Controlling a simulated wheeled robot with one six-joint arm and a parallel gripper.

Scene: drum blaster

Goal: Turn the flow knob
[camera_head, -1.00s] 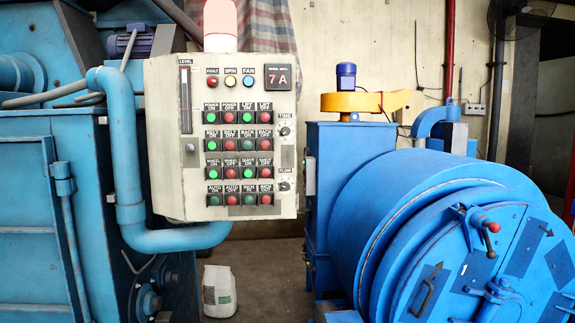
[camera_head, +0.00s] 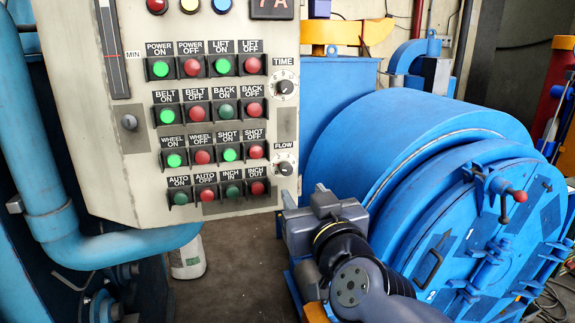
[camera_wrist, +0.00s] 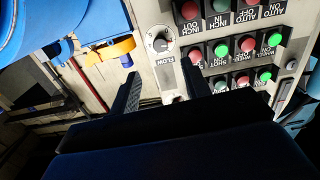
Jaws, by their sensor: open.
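The flow knob (camera_head: 285,168) is a small black dial on a white plate marked FLOW, at the lower right of the grey control panel (camera_head: 133,200). In the wrist view the panel appears upside down, and the flow knob (camera_wrist: 160,42) sits a little beyond the fingertips, between their lines. My gripper (camera_wrist: 160,70) is open and empty, its two dark fingers apart on either side of the knob's label. In the head view my gripper (camera_head: 305,193) is just below and right of the knob; its fingertips are small there, and I see no clear contact.
A similar time knob (camera_head: 285,87) is above the flow knob. Rows of green and red buttons (camera_head: 228,155) lie to its left. A big blue drum (camera_head: 400,160) stands at the right, behind my arm. A white jug (camera_head: 187,258) is on the floor below.

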